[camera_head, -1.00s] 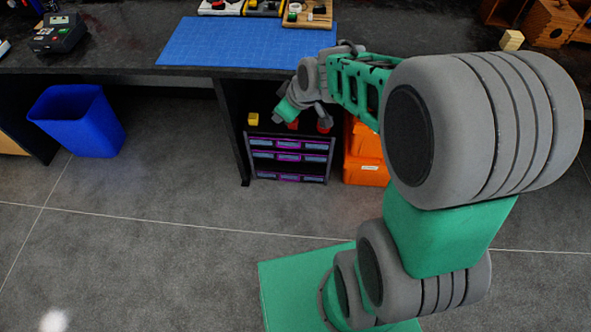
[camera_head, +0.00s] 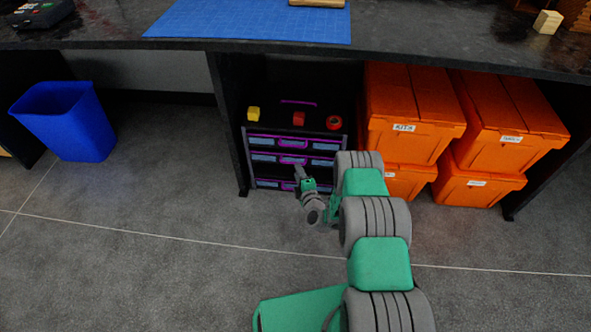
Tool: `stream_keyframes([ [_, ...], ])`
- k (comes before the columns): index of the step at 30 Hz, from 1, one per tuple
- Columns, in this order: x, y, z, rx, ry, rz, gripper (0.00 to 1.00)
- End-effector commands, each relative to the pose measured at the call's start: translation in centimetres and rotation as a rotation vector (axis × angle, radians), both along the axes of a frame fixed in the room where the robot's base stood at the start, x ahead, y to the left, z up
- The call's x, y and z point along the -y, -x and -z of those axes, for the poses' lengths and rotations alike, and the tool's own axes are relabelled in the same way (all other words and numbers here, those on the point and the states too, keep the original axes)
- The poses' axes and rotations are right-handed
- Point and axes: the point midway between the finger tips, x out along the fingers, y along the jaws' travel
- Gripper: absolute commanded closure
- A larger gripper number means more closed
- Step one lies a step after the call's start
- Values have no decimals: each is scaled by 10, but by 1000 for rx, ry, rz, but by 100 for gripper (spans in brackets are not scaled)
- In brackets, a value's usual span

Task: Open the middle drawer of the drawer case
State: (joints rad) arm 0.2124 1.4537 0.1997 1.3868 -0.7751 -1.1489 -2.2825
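The drawer case (camera_head: 247,168) is dark with several purple-trimmed drawers and stands on the floor under the workbench. The middle drawer (camera_head: 264,158) is the row below the top drawer (camera_head: 264,142); it looks shut. A bottom drawer (camera_head: 266,184) is partly hidden by my gripper. My gripper (camera_head: 299,172) is low in front of the case, near the centre of the middle drawer and just below its handle. It is too small in view to tell whether the fingers are open or whether they touch the front.
A yellow block (camera_head: 253,113), a red block (camera_head: 298,118) and a red ring (camera_head: 334,122) sit on the case. Stacked orange bins (camera_head: 410,110) stand close on the right. A blue waste bin (camera_head: 65,120) is at left. The floor before the case is clear.

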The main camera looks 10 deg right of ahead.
Motion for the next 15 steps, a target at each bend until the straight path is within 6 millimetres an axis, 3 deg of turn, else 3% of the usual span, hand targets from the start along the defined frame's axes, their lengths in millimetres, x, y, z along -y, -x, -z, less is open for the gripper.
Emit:
stream_keyframes([
  [6, -5, -39, 11, 1, 1, -4, 68],
  [15, -5, -51, 11, -4, -2, -1, 68],
])
